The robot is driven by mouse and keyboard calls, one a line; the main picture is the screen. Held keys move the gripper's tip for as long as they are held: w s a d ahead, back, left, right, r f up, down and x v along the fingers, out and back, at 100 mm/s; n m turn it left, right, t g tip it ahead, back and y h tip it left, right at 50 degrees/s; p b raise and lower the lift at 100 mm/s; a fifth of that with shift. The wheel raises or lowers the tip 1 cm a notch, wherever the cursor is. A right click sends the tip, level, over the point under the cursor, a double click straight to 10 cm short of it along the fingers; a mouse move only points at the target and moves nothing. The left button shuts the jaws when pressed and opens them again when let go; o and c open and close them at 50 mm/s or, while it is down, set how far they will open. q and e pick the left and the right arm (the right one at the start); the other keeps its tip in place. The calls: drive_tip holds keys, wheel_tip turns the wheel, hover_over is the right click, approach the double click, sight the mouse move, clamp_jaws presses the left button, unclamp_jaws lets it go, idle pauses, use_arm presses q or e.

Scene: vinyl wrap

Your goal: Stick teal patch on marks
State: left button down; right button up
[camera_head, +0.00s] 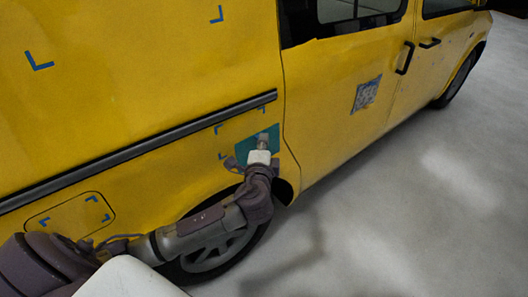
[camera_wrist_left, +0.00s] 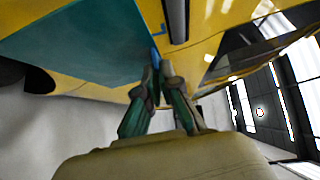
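The teal patch (camera_head: 272,131) shows on or close against the yellow van's side, above the rear wheel; any small gap cannot be told. Blue corner marks (camera_head: 219,129) lie just left of it. In the left wrist view the patch (camera_wrist_left: 85,45) fills the upper left, and a blue mark (camera_wrist_left: 162,31) shows by its right edge. My left gripper (camera_head: 262,141) is in front of the patch and hides part of it. In the wrist view its fingertips (camera_wrist_left: 158,70) are together at the patch's edge, with a small blue piece between them. My right gripper is out of view.
The yellow van (camera_head: 150,50) fills the left and centre. A dark trim rail (camera_head: 150,146) runs above the wheel (camera_head: 222,255). Other blue marks (camera_head: 40,61) and a patterned square (camera_head: 366,93) are on its side. Grey floor (camera_head: 420,200) is clear at right.

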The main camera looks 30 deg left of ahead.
use_arm(q)
drive_tip(key=shift+w+f+m+t, duration=0.1)
drive_tip(key=shift+f+m+t, duration=0.3)
drive_tip(key=shift+w+a+f+b, duration=0.15)
drive_tip(key=shift+w+a, duration=0.45)
drive_tip(key=shift+a, duration=0.6)
drive_tip(key=shift+w+a+r+b, duration=0.15)
drive_tip(key=shift+w+a, duration=0.4)
drive_tip(key=shift+a, duration=0.7)
drive_tip(key=shift+w+a+f+b, duration=0.1)
drive_tip(key=shift+w+a+b, duration=0.15)
drive_tip(key=shift+w+a, duration=0.65)
drive_tip(key=shift+s+a, duration=0.15)
drive_tip(key=shift+a, duration=0.75)
